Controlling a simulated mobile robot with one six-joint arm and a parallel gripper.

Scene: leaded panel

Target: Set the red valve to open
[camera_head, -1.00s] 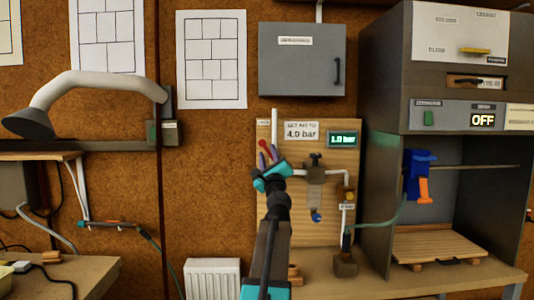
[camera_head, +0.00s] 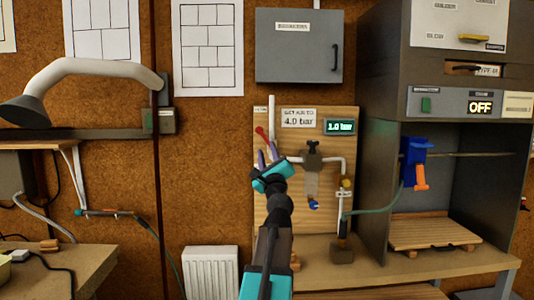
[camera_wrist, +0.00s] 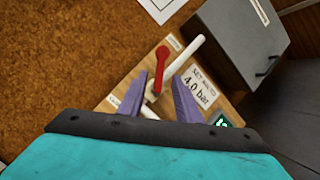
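The red valve (camera_head: 262,132) is a lever on a white pipe on the wooden board (camera_head: 308,220). My gripper (camera_head: 267,156) is just below the lever in the head view. Its two purple fingers (camera_wrist: 164,97) are spread, with the lever's lower end and the pipe showing between them. I cannot tell whether they touch it. The display (camera_head: 340,126) reads 1.0 bar, beside a sign (camera_head: 299,118) for 4.0 bar.
A regulator (camera_head: 312,170) with a dark knob is right of my gripper. A grey wall box (camera_head: 298,47) hangs above. A cabinet (camera_head: 380,70) with a blue and orange tool (camera_head: 417,160) stands at right. A bent lamp-like arm (camera_head: 80,83) is at left.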

